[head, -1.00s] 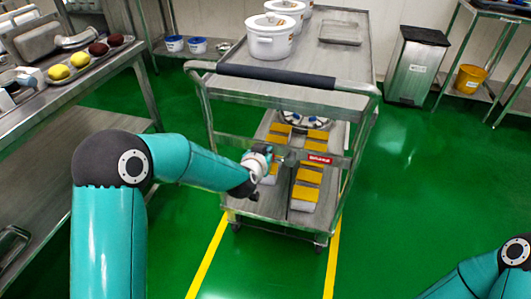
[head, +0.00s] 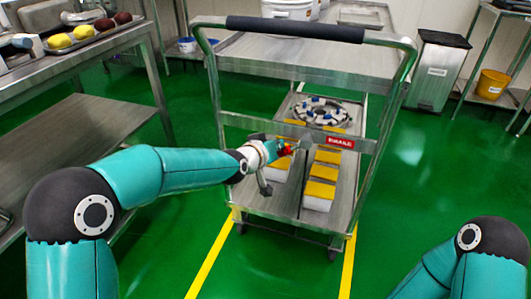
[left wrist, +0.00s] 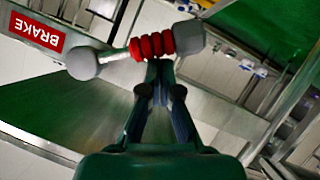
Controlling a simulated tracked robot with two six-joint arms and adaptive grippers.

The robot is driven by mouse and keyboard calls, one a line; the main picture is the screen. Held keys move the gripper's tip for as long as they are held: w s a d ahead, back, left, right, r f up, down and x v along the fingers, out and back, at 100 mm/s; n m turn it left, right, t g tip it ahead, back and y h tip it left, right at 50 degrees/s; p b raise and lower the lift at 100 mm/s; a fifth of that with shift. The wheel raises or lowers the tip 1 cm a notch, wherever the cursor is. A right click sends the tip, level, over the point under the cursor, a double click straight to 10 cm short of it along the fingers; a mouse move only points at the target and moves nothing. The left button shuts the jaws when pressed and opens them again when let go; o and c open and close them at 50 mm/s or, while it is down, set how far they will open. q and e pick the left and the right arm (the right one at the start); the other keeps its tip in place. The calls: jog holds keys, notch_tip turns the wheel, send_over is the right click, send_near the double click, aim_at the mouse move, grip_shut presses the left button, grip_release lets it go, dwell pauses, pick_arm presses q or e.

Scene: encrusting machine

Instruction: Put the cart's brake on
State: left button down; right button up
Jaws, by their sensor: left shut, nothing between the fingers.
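The cart (head: 290,52) stands ahead of me with its dark push handle (head: 295,29) towards me. A red BRAKE label (head: 340,143) is on its front crossbar; it shows upside down in the left wrist view (left wrist: 37,32). Beside it, the brake lever (left wrist: 152,46) has a grey ball end, a red ribbed grip and a grey block at the other end. My left gripper (head: 284,148) is at the lever, left of the label. In the left wrist view its fingers (left wrist: 158,75) are shut and empty, with tips at the red grip; contact is unclear. My right gripper is out of view.
White boxes with yellow lids (head: 318,190) and a round blue-and-white part (head: 322,112) are on the cart's lower shelf. A steel table (head: 110,40) stands left. A bin (head: 437,70) and yellow bucket (head: 491,84) stand back right. Green floor right of the cart is clear.

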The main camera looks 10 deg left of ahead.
aim_at(281, 156)
pick_arm(q)
jog(key=shift+s+d+f+b, duration=0.1)
jog(key=shift+f+b, duration=0.2)
jog(key=shift+f, duration=0.4)
jog(key=shift+s+d+f+b, duration=0.1)
jog(key=shift+d+f+b, duration=0.15)
jog(key=shift+f, duration=0.3)
jog(key=shift+s+d+f+b, duration=0.1)
jog(key=shift+d+f, duration=0.2)
jog(key=shift+f, duration=0.2)
jog(key=shift+s+d+f, duration=0.2)
jog(key=shift+d+f, duration=0.35)
jog(key=shift+d, duration=0.2)
jog(key=shift+s+d+f, duration=0.15)
jog(key=shift+d+f, duration=0.4)
jog(key=shift+d, duration=0.2)
jog(key=shift+f, duration=0.1)
